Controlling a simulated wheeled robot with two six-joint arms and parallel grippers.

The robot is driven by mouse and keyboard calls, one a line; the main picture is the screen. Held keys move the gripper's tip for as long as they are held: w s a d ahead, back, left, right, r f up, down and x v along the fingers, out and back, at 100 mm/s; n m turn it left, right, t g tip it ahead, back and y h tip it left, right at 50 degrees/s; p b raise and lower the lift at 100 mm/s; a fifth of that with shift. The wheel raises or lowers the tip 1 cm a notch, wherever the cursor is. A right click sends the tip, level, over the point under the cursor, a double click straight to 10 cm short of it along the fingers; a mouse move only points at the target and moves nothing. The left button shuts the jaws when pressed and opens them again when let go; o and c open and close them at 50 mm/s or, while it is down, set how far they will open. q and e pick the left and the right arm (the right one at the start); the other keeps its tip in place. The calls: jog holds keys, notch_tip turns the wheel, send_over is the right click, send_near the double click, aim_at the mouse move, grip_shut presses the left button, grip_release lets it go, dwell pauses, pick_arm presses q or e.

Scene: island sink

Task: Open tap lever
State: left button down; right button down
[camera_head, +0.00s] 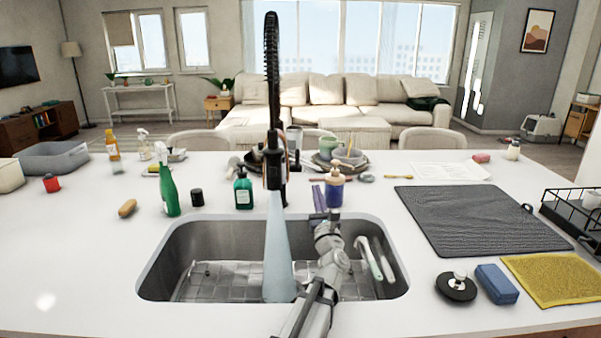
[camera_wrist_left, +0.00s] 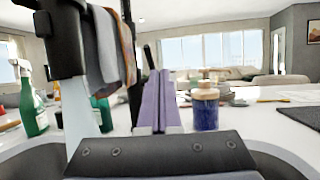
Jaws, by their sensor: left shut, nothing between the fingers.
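The tall black tap (camera_head: 272,90) stands behind the sink, and a pale stream of water (camera_head: 279,250) falls from it into the basin. The tap also shows dark and close at the left of the left wrist view (camera_wrist_left: 66,45), with the water (camera_wrist_left: 77,115) below it. My left gripper (camera_head: 318,192) reaches over the sink from the front, to the right of the tap. Its purple fingers (camera_wrist_left: 156,100) are shut with nothing between them. They point toward the back, near the tap's base. I cannot clearly make out the lever or whether the fingers touch it. My right gripper is out of view.
A blue pump bottle (camera_head: 334,188) stands just right of my fingers. A green bottle (camera_head: 243,190) stands left of the tap. Brushes (camera_head: 368,258) lean in the sink (camera_head: 150,275). Dishes crowd the counter behind the tap. A dark mat (camera_head: 470,215) lies to the right.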

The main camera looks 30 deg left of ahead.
pick_arm(q)
jog(key=a+n+y, duration=0.1)
jog(key=n, duration=0.1)
jog(key=g+p, duration=0.1)
jog(key=p, duration=0.4)
send_near(298, 153)
jog(key=x, duration=0.5)
jog(key=shift+w+a+r, duration=0.15)
jog(key=shift+w, duration=0.2)
jog(key=shift+w+a+r+p, duration=0.3)
jog(key=shift+w+a, duration=0.15)
jog(key=shift+a, duration=0.1)
